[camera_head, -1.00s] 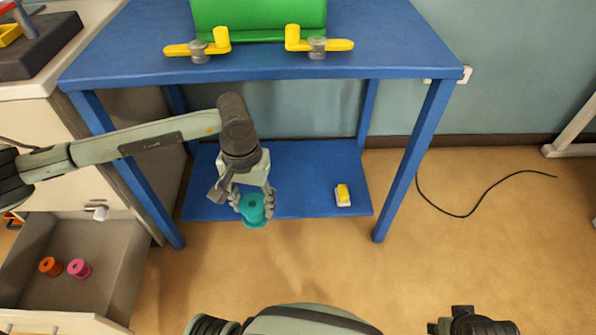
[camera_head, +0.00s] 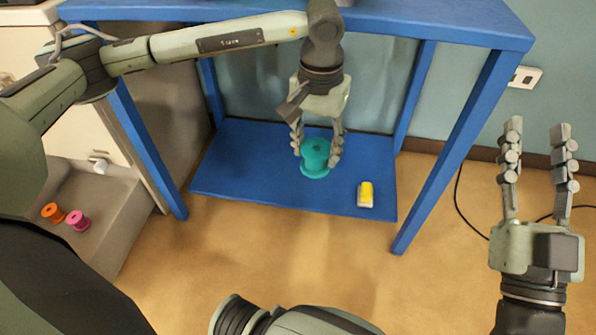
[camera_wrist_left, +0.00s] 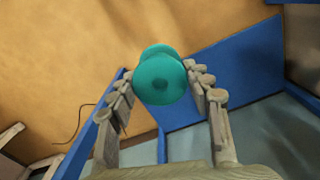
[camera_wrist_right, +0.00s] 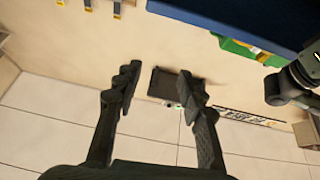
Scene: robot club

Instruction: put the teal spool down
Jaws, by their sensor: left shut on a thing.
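The teal spool (camera_head: 315,160) is held between the fingers of my left gripper (camera_head: 317,150), over the blue lower shelf (camera_head: 260,180) of the table. In the left wrist view the teal spool (camera_wrist_left: 161,76) sits between the fingertips, one flange facing the camera. Whether the spool touches the shelf, I cannot tell. My right gripper (camera_head: 537,150) is raised at the right with its fingers apart and nothing between them. The right wrist view also shows its fingers (camera_wrist_right: 155,95) spread and empty.
A yellow and white block (camera_head: 365,195) lies on the shelf, right of the spool. The table's blue legs (camera_head: 455,150) flank the shelf. An open drawer (camera_head: 115,215) at the left holds an orange spool (camera_head: 53,212) and a pink spool (camera_head: 78,220). The shelf's left part is bare.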

